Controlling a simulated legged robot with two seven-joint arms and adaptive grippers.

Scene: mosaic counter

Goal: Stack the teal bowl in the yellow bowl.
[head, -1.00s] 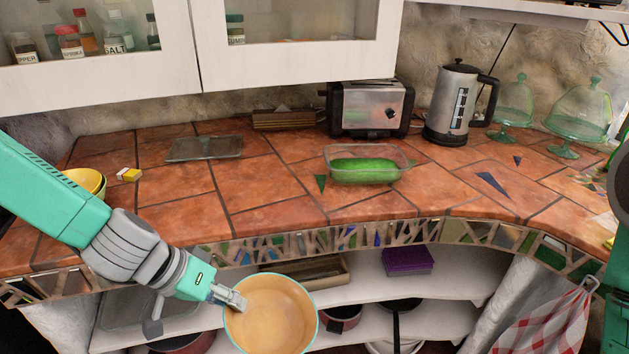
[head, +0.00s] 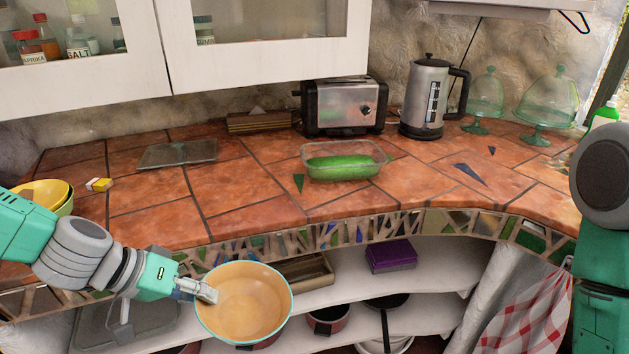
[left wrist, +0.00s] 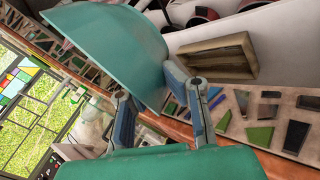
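The teal bowl (head: 247,303) has a tan inside and a teal rim in the head view. Its teal outside fills the upper part of the left wrist view (left wrist: 110,45). My left gripper (head: 207,292) is shut on the bowl's left rim and holds it in the air before the counter's front edge. Its fingers also show in the left wrist view (left wrist: 152,108), one on each side of the bowl wall. The yellow bowl (head: 38,192) sits at the counter's far left, in a greenish bowl (head: 67,207), partly hidden by my left arm. My right gripper is out of view.
A yellow-and-white block (head: 99,184) lies right of the yellow bowl. A dark tray (head: 177,153), a toaster (head: 343,107), a kettle (head: 428,98) and a glass dish (head: 344,160) with a green item stand farther right. The front left counter is clear. Open shelves are below.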

